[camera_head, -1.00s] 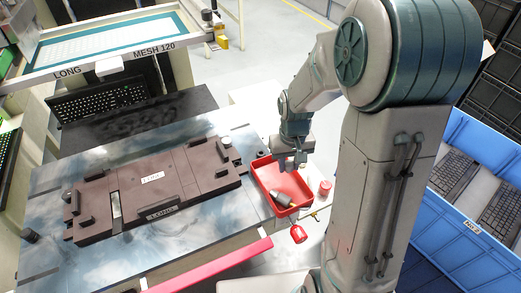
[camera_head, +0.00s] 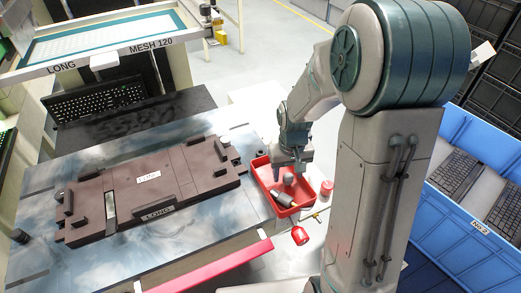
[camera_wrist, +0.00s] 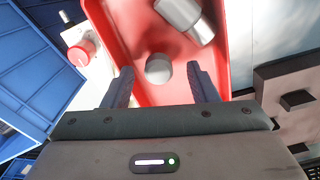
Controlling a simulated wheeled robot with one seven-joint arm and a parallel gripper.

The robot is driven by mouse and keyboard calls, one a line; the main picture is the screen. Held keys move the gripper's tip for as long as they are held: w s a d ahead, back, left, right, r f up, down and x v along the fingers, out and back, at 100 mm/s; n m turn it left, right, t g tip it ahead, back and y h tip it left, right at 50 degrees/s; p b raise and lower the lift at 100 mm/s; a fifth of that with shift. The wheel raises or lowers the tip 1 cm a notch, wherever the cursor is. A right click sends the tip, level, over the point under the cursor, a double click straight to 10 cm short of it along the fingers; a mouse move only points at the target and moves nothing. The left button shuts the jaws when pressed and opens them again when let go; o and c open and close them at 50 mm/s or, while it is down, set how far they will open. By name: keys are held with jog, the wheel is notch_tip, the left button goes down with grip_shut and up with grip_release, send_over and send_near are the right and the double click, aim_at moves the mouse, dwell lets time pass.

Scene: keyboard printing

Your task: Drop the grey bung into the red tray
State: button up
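The red tray (camera_head: 322,192) sits at the right end of the metal table, below my gripper (camera_head: 289,168). The grey bung (camera_head: 288,178) shows just under the fingertips in the head view, over the tray floor. In the wrist view the bung (camera_wrist: 158,69) is a small round grey piece against the red tray (camera_wrist: 125,30), ahead of my two spread fingers (camera_wrist: 160,88) with gaps on both sides. My gripper is open. I cannot tell whether the bung is resting on the tray floor or is in the air.
A grey cylinder (camera_head: 284,199) lies in the tray. A red-capped item (camera_head: 325,187) and a red piece (camera_head: 300,236) are beside the tray. A brown fixture (camera_head: 150,190) covers the table's middle. A blue crate (camera_head: 450,225) with keyboards stands at right.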

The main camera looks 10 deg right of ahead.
aim_at(288, 176)
notch_tip(288, 176, up, 14)
dwell(0.6)
jog(key=s+t, duration=0.3)
jog(key=s, duration=1.1)
jog(key=shift+r+m, duration=0.4)
jog(key=shift+r, duration=0.05)
jog(key=shift+s, duration=0.1)
